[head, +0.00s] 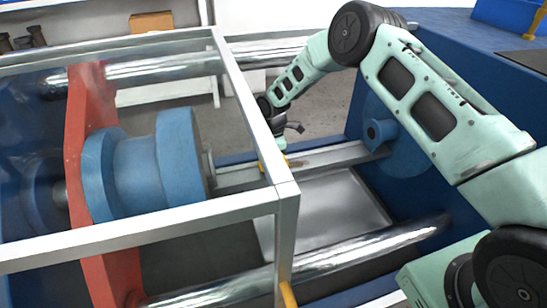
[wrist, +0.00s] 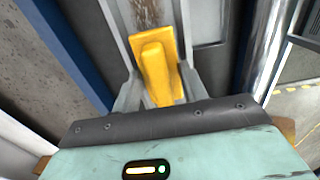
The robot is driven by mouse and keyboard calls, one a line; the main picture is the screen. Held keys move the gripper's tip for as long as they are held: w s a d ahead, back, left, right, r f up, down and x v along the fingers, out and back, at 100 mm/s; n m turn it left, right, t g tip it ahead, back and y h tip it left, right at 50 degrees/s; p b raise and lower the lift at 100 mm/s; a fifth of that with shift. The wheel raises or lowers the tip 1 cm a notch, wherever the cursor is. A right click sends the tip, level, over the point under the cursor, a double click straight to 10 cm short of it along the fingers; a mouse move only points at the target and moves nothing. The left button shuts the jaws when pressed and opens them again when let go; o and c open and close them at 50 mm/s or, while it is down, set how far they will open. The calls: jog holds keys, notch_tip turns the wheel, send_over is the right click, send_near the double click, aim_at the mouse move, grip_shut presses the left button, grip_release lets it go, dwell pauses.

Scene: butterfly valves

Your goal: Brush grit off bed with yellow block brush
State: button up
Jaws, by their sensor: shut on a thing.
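The yellow block brush (wrist: 156,66) is between the two grey fingers of my gripper (wrist: 159,85) in the wrist view, and the gripper is shut on it. In the head view my gripper (head: 277,144) is low over the bed, partly behind the silver frame post, and only bits of yellow brush show there. The bed (head: 335,156) is a narrow grey metal rail running between the blue machine parts. Brown grit (wrist: 146,13) lies on it just beyond the brush in the wrist view. Whether the brush touches the bed is hard to tell.
A silver guard frame (head: 250,110) stands between the head camera and my gripper. Shiny tie bars (head: 350,250) run along both sides. A red plate (head: 85,150) with a blue cylinder (head: 150,165) is at left. A grey tray (head: 335,205) lies below the bed.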

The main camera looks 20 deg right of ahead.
jog(key=shift+f, duration=0.2)
jog(key=shift+d+p, duration=0.35)
jog(key=shift+d, duration=7.15)
jog(key=shift+a+b, duration=0.95)
jog(key=shift+a, duration=6.6)
